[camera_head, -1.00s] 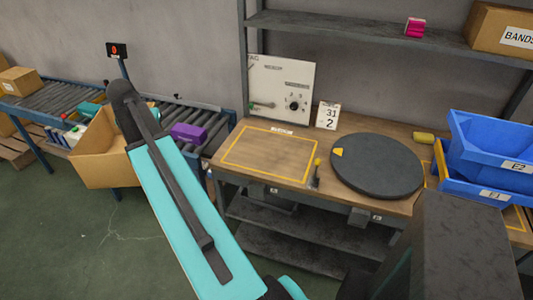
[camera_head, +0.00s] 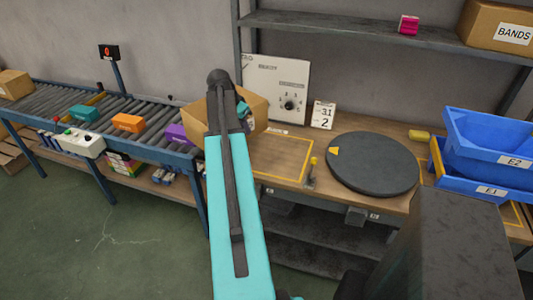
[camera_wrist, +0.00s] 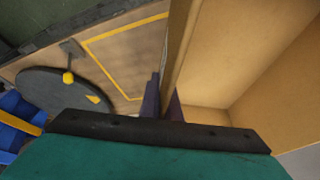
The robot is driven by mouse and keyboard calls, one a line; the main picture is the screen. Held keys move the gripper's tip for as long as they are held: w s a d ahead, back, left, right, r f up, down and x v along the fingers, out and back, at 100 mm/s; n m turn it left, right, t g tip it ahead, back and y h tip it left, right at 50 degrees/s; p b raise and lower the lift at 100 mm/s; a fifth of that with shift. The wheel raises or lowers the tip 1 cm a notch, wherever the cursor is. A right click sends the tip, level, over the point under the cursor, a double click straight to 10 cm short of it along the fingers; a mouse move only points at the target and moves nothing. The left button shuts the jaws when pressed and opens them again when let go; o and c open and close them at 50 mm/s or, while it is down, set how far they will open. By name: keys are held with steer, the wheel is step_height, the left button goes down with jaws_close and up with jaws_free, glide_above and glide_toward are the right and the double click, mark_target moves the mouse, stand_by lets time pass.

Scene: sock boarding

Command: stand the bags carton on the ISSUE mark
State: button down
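An open brown cardboard carton (camera_head: 256,112) hangs at the end of my arm, above the left back of the workbench. It fills the right of the wrist view (camera_wrist: 255,50). No label on it is readable, so I cannot tell its name from print. My gripper (camera_wrist: 161,98) is shut on one wall of the carton, a finger on each side. The yellow-outlined mark (camera_head: 286,159) on the bench has a small label too small to read. The carton and my arm hide its left part. In the wrist view, the mark (camera_wrist: 118,62) lies below, left of the carton wall.
A dark round turntable (camera_head: 373,164) sits right of the mark, with a small yellow-topped post (camera_head: 312,170) between. A white panel (camera_head: 280,85) and date card (camera_head: 323,115) stand behind. The roller conveyor (camera_head: 100,108) carries coloured boxes. Blue bins (camera_head: 490,150) stand right.

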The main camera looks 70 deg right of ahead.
steer(key=s+d+f+m+g, duration=0.1)
steer(key=s+d+m, duration=0.3)
steer(key=s, duration=0.8)
steer(key=shift+s+d+f+y, duration=0.3)
steer(key=shift+d+f+y, duration=0.15)
steer(key=shift+d, duration=0.5)
steer(key=shift+f, duration=0.15)
step_height(320, 180, down, 6)
steer(key=p, duration=0.1)
steer(key=shift+f, duration=0.1)
steer(key=shift+f+p, duration=0.75)
steer(key=shift+f, duration=1.15)
